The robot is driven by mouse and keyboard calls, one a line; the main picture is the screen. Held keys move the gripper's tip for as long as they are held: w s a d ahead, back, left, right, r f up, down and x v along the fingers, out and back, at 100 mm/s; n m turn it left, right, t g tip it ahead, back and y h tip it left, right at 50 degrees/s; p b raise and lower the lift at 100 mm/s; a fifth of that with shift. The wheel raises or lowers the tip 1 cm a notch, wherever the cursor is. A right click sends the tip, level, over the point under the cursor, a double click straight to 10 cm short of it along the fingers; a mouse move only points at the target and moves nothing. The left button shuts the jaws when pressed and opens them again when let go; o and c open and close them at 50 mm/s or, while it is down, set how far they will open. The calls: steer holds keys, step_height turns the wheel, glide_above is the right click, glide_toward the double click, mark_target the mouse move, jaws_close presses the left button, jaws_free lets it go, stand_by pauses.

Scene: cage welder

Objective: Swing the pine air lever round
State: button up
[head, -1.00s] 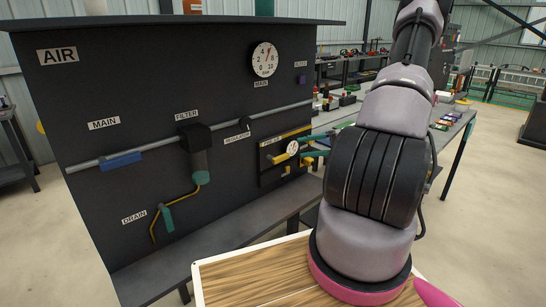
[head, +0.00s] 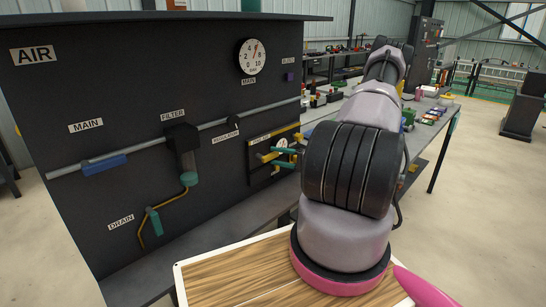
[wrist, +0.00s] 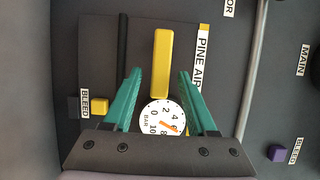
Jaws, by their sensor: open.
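The pine air lever (wrist: 161,58) is a straight yellow bar beside the "PINE AIR" label (wrist: 203,60) in the wrist view. My gripper (wrist: 159,73) is open, with one teal finger on each side of the lever's lower part. Gaps show between the fingers and the bar, though I cannot tell the depth exactly. A round bar gauge (wrist: 158,117) sits just below the lever, between the fingers. In the head view the lever (head: 267,157) is small on the dark panel, with my teal fingers (head: 281,157) close to it.
A yellow bleed knob (wrist: 100,106) lies left of my fingers in the wrist view, and a purple bleed knob (wrist: 277,153) at lower right. A grey pipe (head: 215,123) crosses the air board (head: 70,160). A grey shelf (head: 215,238) runs below the board.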

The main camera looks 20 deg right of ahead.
steer(key=shift+x, duration=1)
steer(key=shift+c, duration=0.3)
jaws_close()
stand_by(0.5)
